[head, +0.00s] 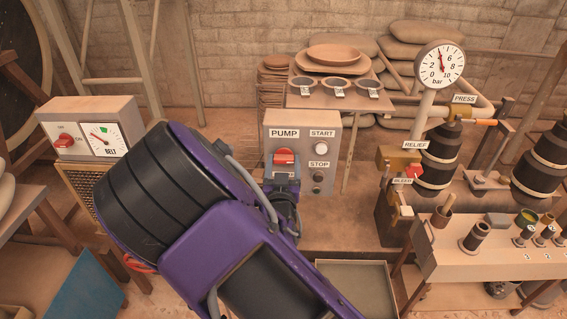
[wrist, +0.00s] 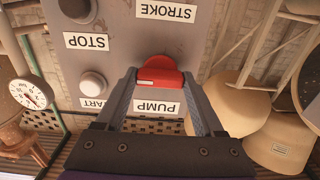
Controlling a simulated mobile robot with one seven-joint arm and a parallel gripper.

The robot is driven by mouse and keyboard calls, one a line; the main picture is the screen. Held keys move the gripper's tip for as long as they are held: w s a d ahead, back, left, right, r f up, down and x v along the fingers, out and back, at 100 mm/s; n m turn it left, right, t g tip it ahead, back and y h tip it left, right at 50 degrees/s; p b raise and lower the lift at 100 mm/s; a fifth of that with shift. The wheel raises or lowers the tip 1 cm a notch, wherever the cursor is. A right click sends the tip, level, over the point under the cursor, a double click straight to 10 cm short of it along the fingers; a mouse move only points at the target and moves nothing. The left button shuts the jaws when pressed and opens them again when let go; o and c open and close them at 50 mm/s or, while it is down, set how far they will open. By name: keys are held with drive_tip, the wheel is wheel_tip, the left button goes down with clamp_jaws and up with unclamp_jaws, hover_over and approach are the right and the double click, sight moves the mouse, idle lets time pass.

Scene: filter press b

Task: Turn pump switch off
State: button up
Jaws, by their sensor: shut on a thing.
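The pump switch (head: 284,156) is a red knob on a grey control box (head: 329,121), under the PUMP label (head: 284,133). In the wrist view the red knob (wrist: 158,66) lies crosswise, wider than tall. My gripper (head: 284,174) is at the box front, just below the label in the head view. In the wrist view my gripper (wrist: 158,78) has one finger at each side of the knob and is shut on it. The fingers and wrist hide the lower part of the switch in the head view.
START (head: 321,148) and STOP (head: 318,177) buttons sit close to the right of the switch. A BELT box (head: 82,125) with its own red switch stands at left. A pressure gauge (head: 440,65) and RELIEF valve parts stand at right. A shallow tray (head: 355,290) lies below.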

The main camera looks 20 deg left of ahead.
drive_tip(key=n, duration=0.8)
drive_tip(key=shift+n, duration=0.3)
drive_tip(key=n+p, duration=0.1)
drive_tip(key=n, duration=0.3)
drive_tip(key=shift+n, duration=0.3)
drive_tip(key=shift+n+p, duration=0.75)
drive_tip(key=shift+n, duration=1.55)
drive_tip(key=o, duration=1.4)
drive_tip(key=v, duration=1.7)
drive_tip(key=shift+s, duration=0.25)
